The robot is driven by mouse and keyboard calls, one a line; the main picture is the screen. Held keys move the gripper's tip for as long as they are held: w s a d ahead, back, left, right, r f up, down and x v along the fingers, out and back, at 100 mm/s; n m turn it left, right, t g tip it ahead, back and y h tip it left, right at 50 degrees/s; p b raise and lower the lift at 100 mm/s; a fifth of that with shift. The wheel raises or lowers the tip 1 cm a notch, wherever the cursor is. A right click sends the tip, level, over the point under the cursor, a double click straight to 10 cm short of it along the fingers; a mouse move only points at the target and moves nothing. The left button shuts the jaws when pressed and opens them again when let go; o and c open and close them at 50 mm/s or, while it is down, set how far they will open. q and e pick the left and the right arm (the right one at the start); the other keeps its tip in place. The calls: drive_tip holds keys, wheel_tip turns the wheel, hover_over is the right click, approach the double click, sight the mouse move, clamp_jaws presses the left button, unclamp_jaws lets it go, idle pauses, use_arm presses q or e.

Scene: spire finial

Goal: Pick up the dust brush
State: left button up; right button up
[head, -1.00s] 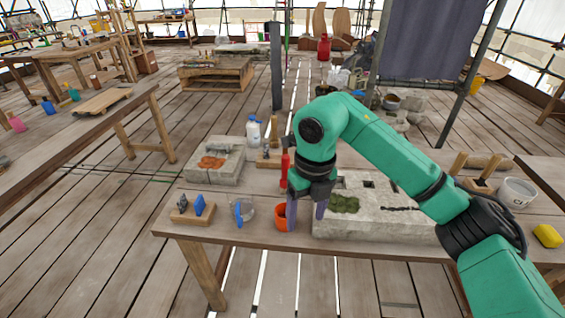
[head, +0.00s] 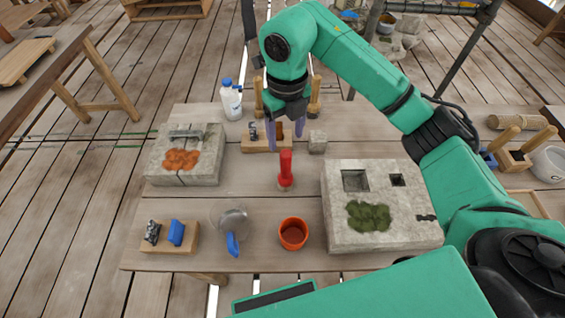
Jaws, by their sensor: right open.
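A red-handled tool (head: 286,170), which looks like the dust brush, stands upright on the workbench (head: 200,255), with a paler foot at its lower end. It is left of the large stone block and behind the orange cup. My right gripper (head: 286,132) points down with its two purple fingers apart and nothing seen between them. It shows just above the top of the red handle in the picture; I cannot tell the exact depth between them. My left gripper is not in view.
An orange cup (head: 293,233) and a clear round dish (head: 231,216) stand in front. Stone blocks flank the tool, one with moss (head: 340,220) and one with an orange patch (head: 160,170). A white bottle (head: 231,100) and wooden tool holder (head: 252,144) stand behind.

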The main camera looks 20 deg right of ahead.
sight(286, 164)
drive_tip(key=f, duration=0.2)
drive_tip(key=s+f+p, duration=0.1)
drive_tip(key=f, duration=0.1)
drive_tip(key=shift+s, duration=0.2)
drive_tip(key=f+p, duration=0.1)
drive_tip(key=f, duration=0.1)
drive_tip(key=f+p, duration=0.1)
drive_tip(key=f, duration=0.1)
drive_tip(key=f+p, duration=0.1)
drive_tip(key=f, duration=0.2)
drive_tip(key=shift+w, duration=0.4)
drive_tip(key=shift+f, duration=0.2)
drive_tip(key=shift+c, duration=0.7)
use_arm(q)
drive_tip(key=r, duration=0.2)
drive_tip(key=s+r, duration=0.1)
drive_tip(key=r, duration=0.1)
use_arm(e)
clamp_jaws()
